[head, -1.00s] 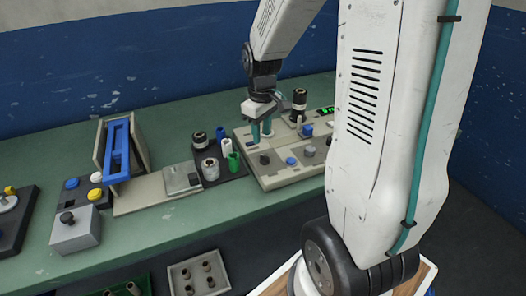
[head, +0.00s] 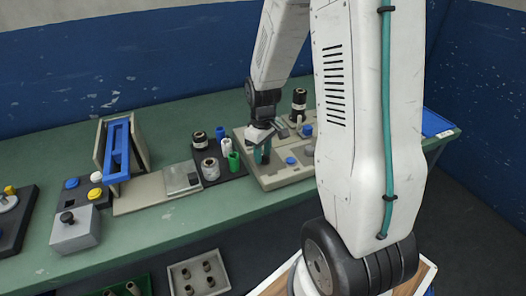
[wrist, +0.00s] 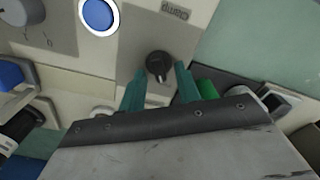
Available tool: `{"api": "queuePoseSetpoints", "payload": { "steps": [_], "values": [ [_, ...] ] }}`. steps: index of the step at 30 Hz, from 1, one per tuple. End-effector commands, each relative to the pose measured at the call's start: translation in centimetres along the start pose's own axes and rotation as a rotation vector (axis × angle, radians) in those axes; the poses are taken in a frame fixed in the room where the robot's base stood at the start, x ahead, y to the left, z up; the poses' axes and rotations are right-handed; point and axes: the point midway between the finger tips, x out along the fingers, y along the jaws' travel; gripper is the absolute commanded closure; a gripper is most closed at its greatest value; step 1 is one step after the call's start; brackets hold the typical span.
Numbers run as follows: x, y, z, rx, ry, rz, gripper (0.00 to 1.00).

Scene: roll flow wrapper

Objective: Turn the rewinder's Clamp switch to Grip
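The rewinder (head: 285,180) is the beige machine at the right of the bench. In the wrist view its black knob (wrist: 158,65) sits on a grey-brown panel patch, with a small upside-down label (wrist: 175,10) beyond it that seems to read Clamp. The knob has a pale pointer mark facing my gripper. My gripper (wrist: 160,80) has two teal fingers, spread apart, one on each side of the knob at its near edge, with gaps showing. In the head view my gripper (head: 262,156) is low over the rewinder's front left and hides the knob.
A blue button (wrist: 98,14) and a grey knob (wrist: 22,10) are on the same panel. A dark tray (head: 232,172) with rolls and green, white and blue cylinders stands close left of the rewinder. My arm blocks the rewinder's right side in the head view.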

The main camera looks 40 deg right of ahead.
Motion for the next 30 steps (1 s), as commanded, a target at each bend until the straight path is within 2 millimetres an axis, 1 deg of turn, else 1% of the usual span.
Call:
{"api": "queuePoseSetpoints", "payload": {
  "steps": [1,2,3,11,17,23,30],
  "values": [
    [-0.01,0.0,-0.01,0.0,0.0,0.0,0.8],
    [-0.02,0.0,-0.01,0.0,0.0,0.0,0.89],
    [-0.02,0.0,-0.01,0.0,0.0,0.0,1.0],
    [-0.04,0.01,-0.01,0.006,0.0,0.0,1.0],
    [-0.05,0.05,-0.01,0.058,0.0,0.0,1.0],
    [-0.06,0.14,-0.01,0.184,0.0,0.0,1.0],
    [-0.07,0.29,0.02,0.403,0.001,0.0,1.0]
  ]
}}
